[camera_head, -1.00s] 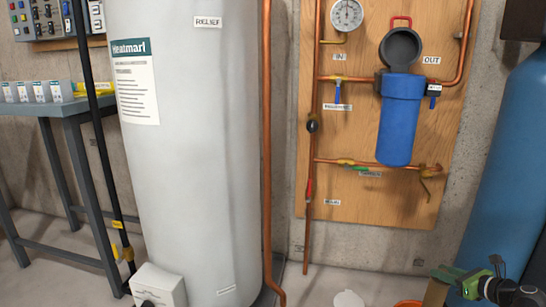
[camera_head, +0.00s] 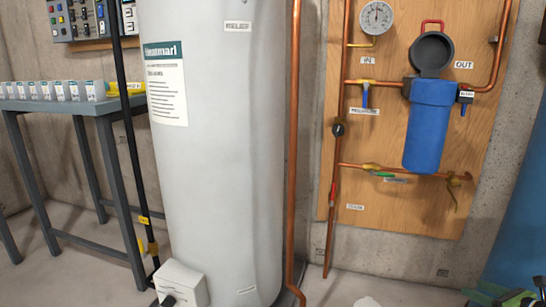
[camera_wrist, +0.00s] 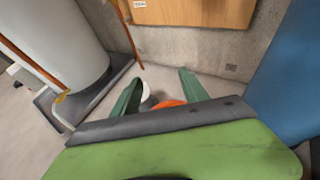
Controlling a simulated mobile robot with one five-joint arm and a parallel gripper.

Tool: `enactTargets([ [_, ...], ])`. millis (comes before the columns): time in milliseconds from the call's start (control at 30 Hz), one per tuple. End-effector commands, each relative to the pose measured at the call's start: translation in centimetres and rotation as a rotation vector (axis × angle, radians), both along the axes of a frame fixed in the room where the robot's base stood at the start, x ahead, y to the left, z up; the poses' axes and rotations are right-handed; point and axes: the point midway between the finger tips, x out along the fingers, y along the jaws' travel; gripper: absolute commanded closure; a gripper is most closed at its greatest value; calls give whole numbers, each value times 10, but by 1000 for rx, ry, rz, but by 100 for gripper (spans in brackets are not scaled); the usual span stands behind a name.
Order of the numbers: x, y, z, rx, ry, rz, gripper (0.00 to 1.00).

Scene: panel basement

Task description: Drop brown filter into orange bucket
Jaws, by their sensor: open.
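I cannot see the brown filter in either current view. The blue filter housing (camera_head: 428,130) hangs on the wooden board, with a dark round cap tilted up above it; its inside cannot be seen. In the wrist view, a bit of orange (camera_wrist: 170,103), likely the orange bucket, shows low between my fingers, mostly hidden by my gripper. My gripper (camera_wrist: 160,76) has its two green fingers spread apart, with nothing seen held between them.
A grey water heater (camera_head: 212,150) stands left of the board, beside a copper pipe (camera_head: 293,140). A workbench (camera_head: 70,105) with small boxes is at far left. A blue tank (camera_head: 520,225) stands at right. A white object (camera_wrist: 150,101) lies beside the orange one.

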Motion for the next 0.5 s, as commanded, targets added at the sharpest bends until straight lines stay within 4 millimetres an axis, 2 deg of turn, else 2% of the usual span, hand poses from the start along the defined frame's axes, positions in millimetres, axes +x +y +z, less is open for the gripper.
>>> enactTargets([
  [33,-14,-3,12,-1,0,-4,48],
  [300,-83,-19,41,1,-1,-4,48],
  [500,-116,-26,53,0,-1,-1,48],
])
